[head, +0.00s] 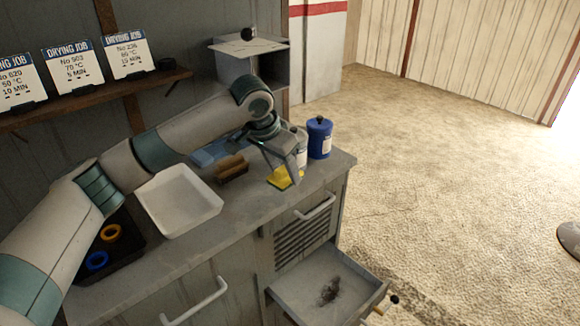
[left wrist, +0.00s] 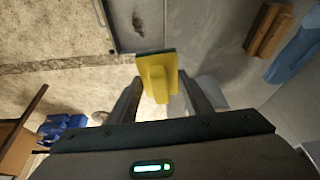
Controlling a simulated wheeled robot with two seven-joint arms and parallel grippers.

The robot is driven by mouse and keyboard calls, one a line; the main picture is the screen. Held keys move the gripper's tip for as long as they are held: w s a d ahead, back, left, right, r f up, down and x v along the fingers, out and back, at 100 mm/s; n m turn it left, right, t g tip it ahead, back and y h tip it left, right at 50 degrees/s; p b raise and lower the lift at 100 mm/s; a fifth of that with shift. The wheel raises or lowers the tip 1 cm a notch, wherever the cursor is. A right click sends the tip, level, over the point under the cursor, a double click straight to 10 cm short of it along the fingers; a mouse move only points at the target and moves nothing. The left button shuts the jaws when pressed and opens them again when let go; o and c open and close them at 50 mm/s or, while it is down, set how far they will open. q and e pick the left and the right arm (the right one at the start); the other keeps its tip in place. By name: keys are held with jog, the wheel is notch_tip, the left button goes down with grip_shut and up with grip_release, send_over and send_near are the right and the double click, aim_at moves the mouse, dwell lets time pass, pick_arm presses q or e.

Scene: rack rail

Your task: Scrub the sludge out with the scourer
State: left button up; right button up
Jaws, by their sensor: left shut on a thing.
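The yellow scourer (head: 279,178) with a dark pad is held in my left gripper (head: 284,170), over the right part of the grey counter. My gripper is shut on it; in the left wrist view the scourer (left wrist: 158,75) sits between the two fingers. The gap between scourer and counter cannot be judged. The dark sludge (head: 329,291) is a smudge on the floor of the open drawer (head: 295,298), below and in front of the gripper. The sludge also shows in the left wrist view (left wrist: 143,20). The scourer is apart from it. My right gripper is not seen.
A blue canister (head: 320,138) and a white bottle (head: 301,148) stand close behind the gripper. A brown brush-like block (head: 232,168) and a white tray (head: 181,200) lie to the left. The drawer sticks out in front of the cabinet, with open floor to the right.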

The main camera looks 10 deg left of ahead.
pick_arm(q)
jog(key=s+a+f+n+y, duration=0.1)
jog(key=s+a+n, duration=0.2)
jog(key=s, duration=0.5)
jog(key=s+a+f+n+y, duration=0.1)
jog(key=s+a+n, duration=0.2)
jog(key=s, duration=0.5)
jog(key=shift+s+a+f+t, duration=0.3)
jog(key=shift+a+f+t, duration=0.1)
jog(key=shift+a, duration=0.4)
